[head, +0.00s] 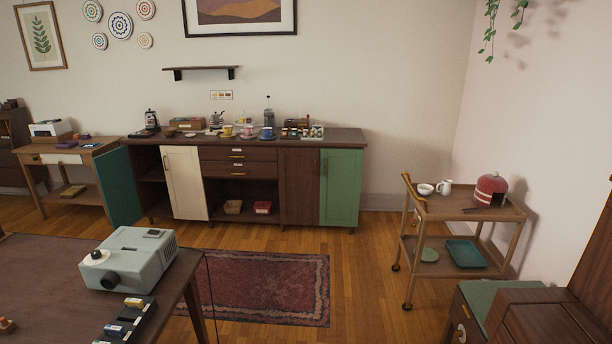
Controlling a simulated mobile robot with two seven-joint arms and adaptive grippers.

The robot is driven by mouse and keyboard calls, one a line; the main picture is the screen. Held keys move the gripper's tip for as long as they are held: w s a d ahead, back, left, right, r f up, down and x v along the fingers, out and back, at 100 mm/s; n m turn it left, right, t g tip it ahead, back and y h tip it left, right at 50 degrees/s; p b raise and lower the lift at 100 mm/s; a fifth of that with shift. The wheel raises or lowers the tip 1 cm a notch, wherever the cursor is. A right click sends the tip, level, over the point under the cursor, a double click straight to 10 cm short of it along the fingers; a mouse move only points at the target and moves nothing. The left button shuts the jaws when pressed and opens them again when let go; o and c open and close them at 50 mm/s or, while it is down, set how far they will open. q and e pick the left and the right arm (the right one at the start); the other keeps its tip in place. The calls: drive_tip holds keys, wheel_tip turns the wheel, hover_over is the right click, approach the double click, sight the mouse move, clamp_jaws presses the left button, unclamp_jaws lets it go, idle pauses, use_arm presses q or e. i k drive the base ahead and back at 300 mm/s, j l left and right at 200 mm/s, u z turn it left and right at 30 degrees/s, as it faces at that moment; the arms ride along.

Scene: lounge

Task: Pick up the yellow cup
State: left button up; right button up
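A small yellow cup (227,130) stands on top of the long dark wood sideboard (335,134) against the far wall. A pink cup (247,131) and a blue cup (267,132) stand to its right. The cups are small in the view, so their handles and contents are hard to tell. Neither of my grippers shows in the head view.
A table with a grey-green projector (130,258) stands at the near left. A red patterned rug (265,285) lies before the sideboard, whose teal door (119,186) stands open. A wooden trolley (470,208) stands at the right. Wood floor between rug and trolley is clear.

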sight(227, 129)
drive_tip(key=i, duration=0.8)
drive_tip(key=i+u, duration=0.15)
drive_tip(key=i, duration=1.5)
drive_tip(key=i+l+u, duration=0.15)
drive_tip(key=i, duration=0.65)
drive_tip(key=i+u, duration=0.3)
drive_tip(key=i, duration=0.45)
drive_tip(key=i+l+u, duration=0.1)
drive_tip(key=i+u, duration=0.25)
drive_tip(key=i, duration=0.4)
